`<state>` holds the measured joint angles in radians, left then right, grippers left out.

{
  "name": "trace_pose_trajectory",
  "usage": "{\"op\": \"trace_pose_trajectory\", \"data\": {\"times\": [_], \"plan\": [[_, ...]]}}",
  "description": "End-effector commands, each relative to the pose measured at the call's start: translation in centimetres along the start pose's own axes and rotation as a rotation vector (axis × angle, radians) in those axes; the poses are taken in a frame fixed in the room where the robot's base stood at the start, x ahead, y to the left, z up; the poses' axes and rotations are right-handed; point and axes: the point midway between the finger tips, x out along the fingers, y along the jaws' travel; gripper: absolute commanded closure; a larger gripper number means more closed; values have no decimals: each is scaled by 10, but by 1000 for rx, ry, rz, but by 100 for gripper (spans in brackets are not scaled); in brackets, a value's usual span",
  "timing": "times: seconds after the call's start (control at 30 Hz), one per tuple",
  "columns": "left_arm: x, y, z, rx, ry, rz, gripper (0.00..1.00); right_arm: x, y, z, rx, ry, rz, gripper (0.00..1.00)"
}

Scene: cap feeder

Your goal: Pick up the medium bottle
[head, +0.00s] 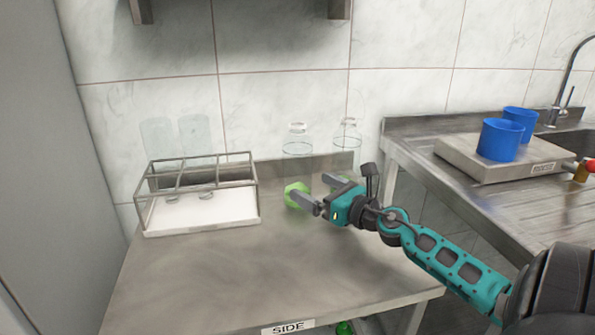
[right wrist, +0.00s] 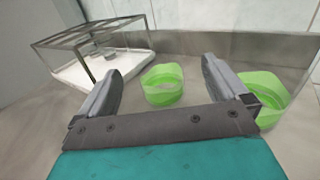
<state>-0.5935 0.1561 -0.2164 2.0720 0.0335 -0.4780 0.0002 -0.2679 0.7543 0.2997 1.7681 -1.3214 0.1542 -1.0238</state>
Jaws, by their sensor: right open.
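Two clear, see-through bottles stand upright at the back of the steel table in the head view, a left one (head: 297,147) and a right one (head: 347,137). A green ring-shaped part (head: 295,196) shows low down in line with the left bottle. The right wrist view shows two such green rings, one in the middle (right wrist: 163,90) and one at the right (right wrist: 265,85). I cannot tell which bottle is the medium one. My right gripper (head: 307,184) is open and empty; in its wrist view the middle ring lies between the fingers, slightly ahead. My left gripper is not in view.
A metal-framed rack (head: 200,215) with a white base holds two clear cylinders (head: 177,138) at the left. Two blue cups (head: 500,140) stand on a grey platform by the sink. The table's front (head: 215,285) is clear. A wall is behind.

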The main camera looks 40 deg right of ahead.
Motion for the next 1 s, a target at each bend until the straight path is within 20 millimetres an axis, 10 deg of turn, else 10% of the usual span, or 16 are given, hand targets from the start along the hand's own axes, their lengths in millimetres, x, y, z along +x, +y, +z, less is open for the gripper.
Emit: {"op": "trace_pose_trajectory", "data": {"times": [0.53,1.0], "plan": [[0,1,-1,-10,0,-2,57,49,4,-2,1,-2,0,0],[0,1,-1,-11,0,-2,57,54,4,-3,1,1,1,11]]}}
